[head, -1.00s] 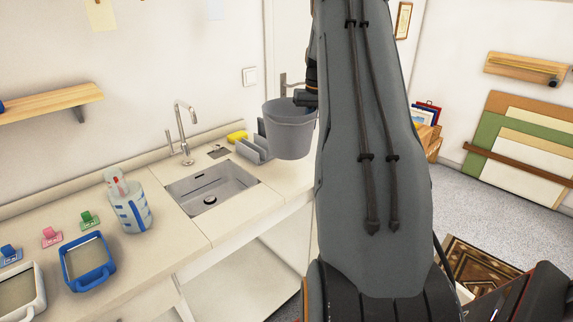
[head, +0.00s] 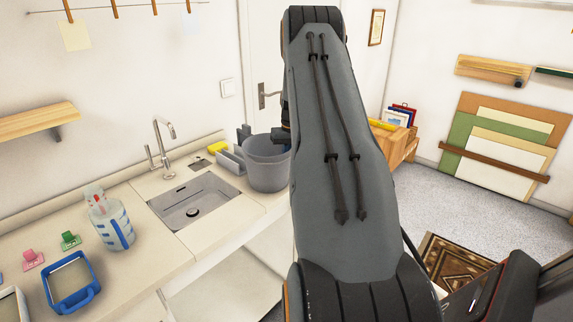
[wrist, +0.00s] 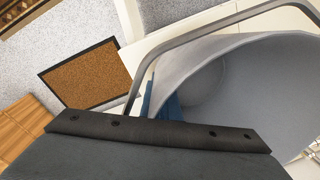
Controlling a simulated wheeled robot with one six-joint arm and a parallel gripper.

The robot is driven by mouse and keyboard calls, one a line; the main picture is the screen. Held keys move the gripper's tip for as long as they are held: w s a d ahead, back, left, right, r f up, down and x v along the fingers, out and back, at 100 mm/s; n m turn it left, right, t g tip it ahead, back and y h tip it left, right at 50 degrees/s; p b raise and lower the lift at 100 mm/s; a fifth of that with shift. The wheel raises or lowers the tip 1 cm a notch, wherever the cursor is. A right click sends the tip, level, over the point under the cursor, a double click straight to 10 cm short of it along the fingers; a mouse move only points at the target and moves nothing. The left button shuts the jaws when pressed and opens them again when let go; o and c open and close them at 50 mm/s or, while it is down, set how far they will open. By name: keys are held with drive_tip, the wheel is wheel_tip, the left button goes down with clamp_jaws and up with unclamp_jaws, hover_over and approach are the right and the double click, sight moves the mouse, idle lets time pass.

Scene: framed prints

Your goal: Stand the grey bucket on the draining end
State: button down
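The grey bucket (head: 266,166) is upright over the draining end (head: 262,205) of the counter, right of the sink (head: 195,203). Its base is at or very close to the surface; I cannot tell whether it touches. My gripper (head: 282,138) is at the bucket's right rim, mostly hidden behind my arm. In the wrist view the bucket (wrist: 250,90) fills the right side, its wire handle arching over its mouth. There my gripper (wrist: 163,103) is shut on the bucket's wall, with blue finger pads against it.
A grey rack (head: 230,160) stands close behind the bucket's left side, with a yellow sponge (head: 217,148) beyond it. The tap (head: 162,145) rises behind the sink. A spray bottle (head: 111,220) and a blue tray (head: 73,284) stand left of the sink.

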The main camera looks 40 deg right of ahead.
drive_tip(key=shift+f, duration=0.1)
drive_tip(key=c, duration=2)
unclamp_jaws()
drive_tip(key=r+b, duration=0.1)
drive_tip(key=r, duration=0.3)
drive_tip(key=r+b, duration=0.2)
drive_tip(key=r, duration=0.2)
drive_tip(key=d+r+b, duration=0.1)
drive_tip(key=r, duration=0.3)
drive_tip(key=shift+s+r+b, duration=0.1)
drive_tip(key=shift+s+b, duration=0.2)
